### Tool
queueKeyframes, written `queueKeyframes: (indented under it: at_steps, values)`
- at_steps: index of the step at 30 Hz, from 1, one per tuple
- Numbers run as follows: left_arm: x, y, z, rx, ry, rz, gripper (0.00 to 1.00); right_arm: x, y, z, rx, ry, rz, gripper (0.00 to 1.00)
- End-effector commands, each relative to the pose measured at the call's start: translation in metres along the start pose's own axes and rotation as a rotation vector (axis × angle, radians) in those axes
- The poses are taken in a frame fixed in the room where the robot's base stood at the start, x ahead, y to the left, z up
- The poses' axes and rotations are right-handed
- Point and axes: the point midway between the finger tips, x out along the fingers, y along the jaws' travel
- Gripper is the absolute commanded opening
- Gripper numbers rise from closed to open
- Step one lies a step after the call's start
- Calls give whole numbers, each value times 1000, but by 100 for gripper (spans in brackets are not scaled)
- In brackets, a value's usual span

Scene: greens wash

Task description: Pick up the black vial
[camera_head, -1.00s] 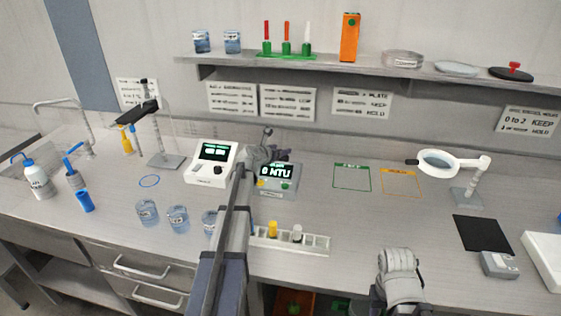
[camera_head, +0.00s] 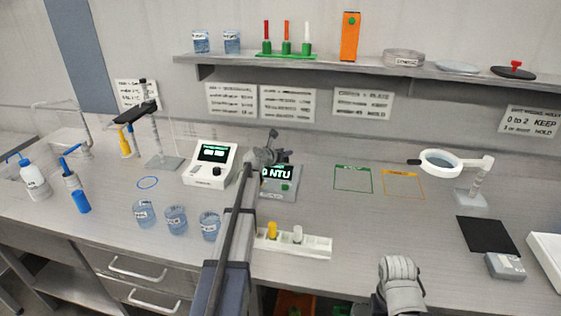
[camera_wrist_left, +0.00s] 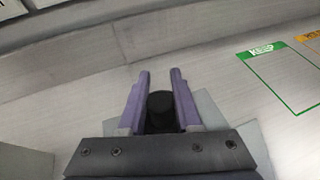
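In the left wrist view a black round-topped thing, apparently the black vial (camera_wrist_left: 162,108), sits between the two purple fingers of my left gripper (camera_wrist_left: 160,78). It nearly fills the gap, and I cannot tell whether the fingers press on it. In the head view my left gripper (camera_head: 265,157) is over the left part of the grey turbidity meter (camera_head: 284,195), covering part of its display, which reads "0 NTU". The vial cannot be made out there.
A white rack (camera_head: 318,246) with a yellow-capped vial (camera_head: 272,230) and a white-capped vial (camera_head: 297,234) stands at the front. Several beakers (camera_head: 176,220) stand to its left. A white instrument (camera_head: 211,163) is left of the meter. Green (camera_head: 353,178) and orange (camera_head: 403,184) outlined areas are empty.

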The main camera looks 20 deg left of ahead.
Motion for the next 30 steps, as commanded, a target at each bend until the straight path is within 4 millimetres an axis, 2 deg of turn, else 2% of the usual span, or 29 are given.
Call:
queueKeyframes:
  at_steps: [1, 8, 23, 30]
  values:
    - [0, 0, 0, 0, 0, 0, 26, 0, 0, 0, 0, 0, 0, 50]
    - [0, 0, 0, 0, 0, 0, 0, 0, 0, 0, 0, 0, 0, 50]
    - [0, 0, 0, 0, 0, 0, 0, 0, 0, 0, 0, 0, 0, 50]
    - [-3, 0, 6, 0, 0, 0, 0, -7, 1, 0, 0, 0, 0, 50]
